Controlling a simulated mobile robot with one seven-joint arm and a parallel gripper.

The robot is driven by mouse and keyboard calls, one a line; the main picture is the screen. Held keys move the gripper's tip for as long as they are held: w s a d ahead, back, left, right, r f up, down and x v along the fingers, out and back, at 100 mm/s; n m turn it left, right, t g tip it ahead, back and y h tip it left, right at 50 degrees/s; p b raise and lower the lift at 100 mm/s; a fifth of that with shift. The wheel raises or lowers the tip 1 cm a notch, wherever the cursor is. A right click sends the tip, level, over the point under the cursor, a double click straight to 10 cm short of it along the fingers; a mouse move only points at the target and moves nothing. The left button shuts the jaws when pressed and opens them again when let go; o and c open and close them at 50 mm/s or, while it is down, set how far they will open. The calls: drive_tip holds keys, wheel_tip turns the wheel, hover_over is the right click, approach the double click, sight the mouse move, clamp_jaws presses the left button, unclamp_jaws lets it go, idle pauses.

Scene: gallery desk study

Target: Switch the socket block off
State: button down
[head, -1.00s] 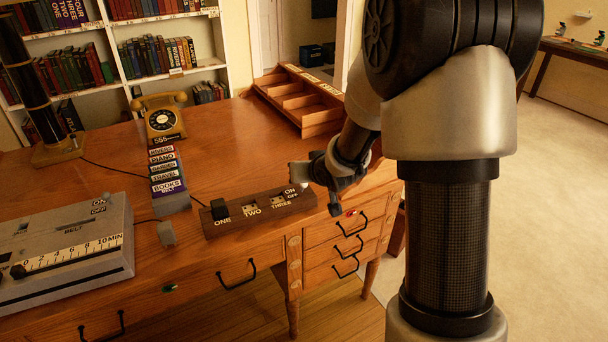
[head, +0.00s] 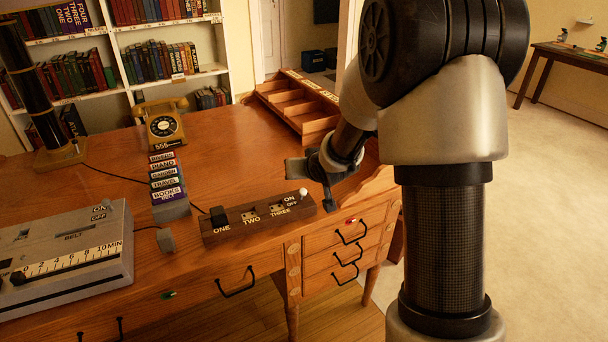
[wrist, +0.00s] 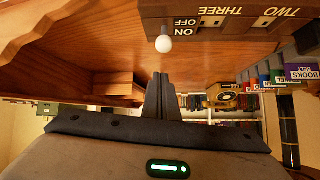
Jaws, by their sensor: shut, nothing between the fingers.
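The socket block (head: 240,229) is a long dark wooden bar near the desk's front edge, marked ONE, TWO, THREE and ON/OFF. A black plug (head: 219,215) sits at ONE. The white round switch knob (head: 303,191) is at the block's right end, on the ON side of the labels. In the wrist view the block (wrist: 230,35) appears upside down, with the knob (wrist: 164,44) beside ON. My gripper (head: 328,204) is shut and empty, pointing down just right of the block. Its fingers (wrist: 160,82) show apart from the knob in the wrist view.
A compartment tray (head: 315,124) lies at the back right. Desk surface behind the block is clear.

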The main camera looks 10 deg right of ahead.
drive_tip(key=s+d+r+p, duration=0.1)
drive_tip(key=s+r, duration=0.2)
drive_tip(key=s, duration=0.6)
drive_tip(key=shift+d, duration=0.35)
drive_tip(key=s+d+r+h, duration=0.2)
drive_tip(key=s+r, duration=0.2)
drive_tip(key=r, duration=0.2)
drive_tip(key=s+a+r+g, duration=0.15)
drive_tip(key=s+r, duration=0.25)
drive_tip(key=s, duration=0.8)
drive_tip(key=s+a+r+g, duration=0.1)
drive_tip(key=s+r+g, duration=0.25)
drive_tip(key=s, duration=0.85)
wheel_tip(320, 180, up, 20)
drive_tip(key=w+p, duration=0.1)
drive_tip(key=p, duration=1.8)
drive_tip(key=shift+d+f+y+p, duration=0.25)
drive_tip(key=shift+d+y+p, duration=0.05)
drive_tip(key=shift+p, duration=0.1)
